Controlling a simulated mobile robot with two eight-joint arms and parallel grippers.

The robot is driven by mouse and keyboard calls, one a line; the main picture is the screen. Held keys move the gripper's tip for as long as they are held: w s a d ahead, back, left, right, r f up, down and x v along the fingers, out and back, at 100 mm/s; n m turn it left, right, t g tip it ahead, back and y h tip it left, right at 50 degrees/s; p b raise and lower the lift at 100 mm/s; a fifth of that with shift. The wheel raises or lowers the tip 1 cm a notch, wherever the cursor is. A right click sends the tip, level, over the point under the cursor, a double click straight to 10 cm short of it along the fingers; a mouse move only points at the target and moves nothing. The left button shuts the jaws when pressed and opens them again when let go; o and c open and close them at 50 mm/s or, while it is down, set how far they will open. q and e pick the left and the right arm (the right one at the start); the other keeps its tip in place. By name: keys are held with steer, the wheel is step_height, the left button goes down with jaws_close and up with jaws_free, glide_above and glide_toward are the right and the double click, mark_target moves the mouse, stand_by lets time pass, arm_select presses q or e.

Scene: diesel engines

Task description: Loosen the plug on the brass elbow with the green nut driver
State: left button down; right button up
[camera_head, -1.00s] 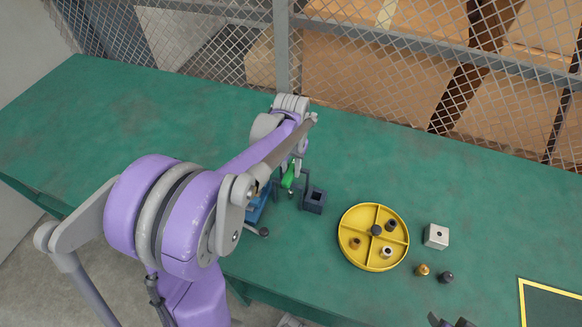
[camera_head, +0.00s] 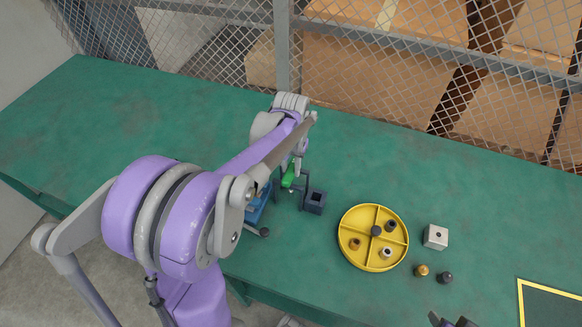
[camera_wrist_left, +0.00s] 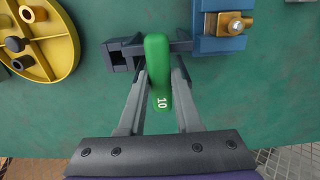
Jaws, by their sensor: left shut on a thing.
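My left gripper (camera_wrist_left: 156,62) is shut on the green nut driver, whose handle (camera_wrist_left: 157,80) is marked 10. The driver also shows in the head view (camera_head: 289,176), partly behind my left wrist. It is at a dark grey holder (camera_wrist_left: 120,56); whether its shaft still sits in the holder is hidden. The brass elbow (camera_wrist_left: 236,25) is clamped in a blue vise (camera_wrist_left: 222,44), just right of the driver in the wrist view. In the head view my left arm covers much of the vise. At the bottom edge, only dark tips of my right gripper (camera_head: 452,321) show.
A yellow divided tray (camera_head: 347,255) holds several small fittings. A pale block (camera_head: 436,237), a brass piece (camera_head: 421,270) and a dark knob (camera_head: 445,278) lie right of it. A mesh fence (camera_head: 390,70) stands behind the green bench (camera_head: 180,110), clear at left.

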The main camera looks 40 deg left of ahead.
mark_target(292, 168)
arm_select(q)
step_height(292, 168, up, 15)
steer(key=p, duration=0.6)
arm_select(e)
steer(key=w+r+t, duration=0.1)
steer(key=w+r, duration=0.3)
steer(key=r, duration=0.5)
steer(key=shift+w+r, duration=0.15)
steer(key=shift+w, duration=0.05)
arm_select(q)
steer(key=shift+w+f, duration=0.1)
